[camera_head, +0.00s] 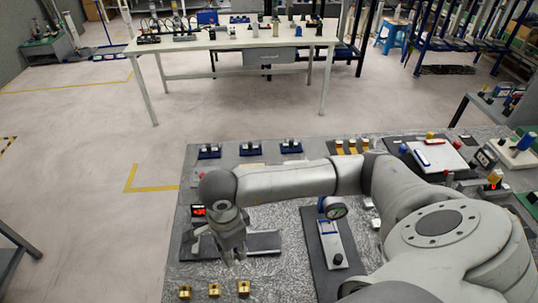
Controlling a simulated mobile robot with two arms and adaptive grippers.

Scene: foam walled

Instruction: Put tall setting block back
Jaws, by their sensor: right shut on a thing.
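My right gripper (233,250) points down over the front left of the bench, in front of a dark grey plate (265,242). Its fingers are close together on a thing, taken to be the tall setting block. The fingers hide nearly all of it, so its shape and colour cannot be told. Three small brass-coloured blocks stand in a row at the bench's front edge, the left one (185,291), the middle one (214,290) and the right one (243,288). They are below the gripper in the picture and look apart from it. My left gripper is not in view.
Several blue holders (250,149) line the back. My right arm covers the bench's middle.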

